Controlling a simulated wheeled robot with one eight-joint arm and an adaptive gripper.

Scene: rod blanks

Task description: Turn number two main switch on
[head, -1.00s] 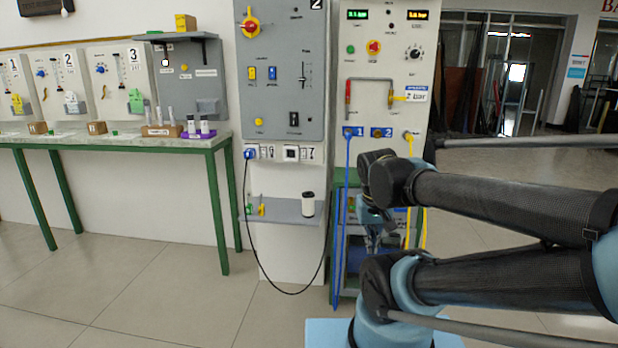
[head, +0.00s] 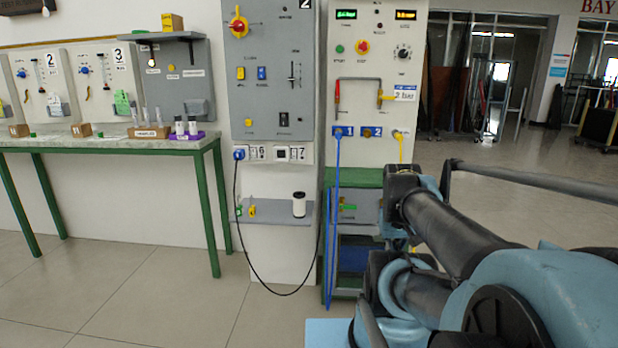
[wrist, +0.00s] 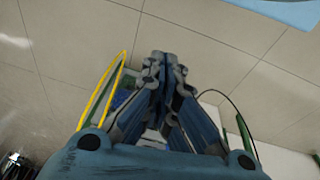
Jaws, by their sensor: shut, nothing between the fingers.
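The red and yellow rotary main switch (head: 238,27) is at the upper left of the tall grey panel (head: 262,100) marked 2 in the head view. Its exact setting is too small to read. My gripper (wrist: 162,60) shows in the wrist view with its fingers together and empty, above the tiled floor. It is well away from the switch and touches nothing that I can see. In the head view my arm's links hide the gripper. The switch is not in the wrist view.
A pale panel (head: 370,40) with displays and hoses stands right of the grey panel. A small shelf (head: 278,213) and a hanging black cable (head: 245,262) are below. A green-legged bench (head: 110,145) is at left. Floor in front is clear.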

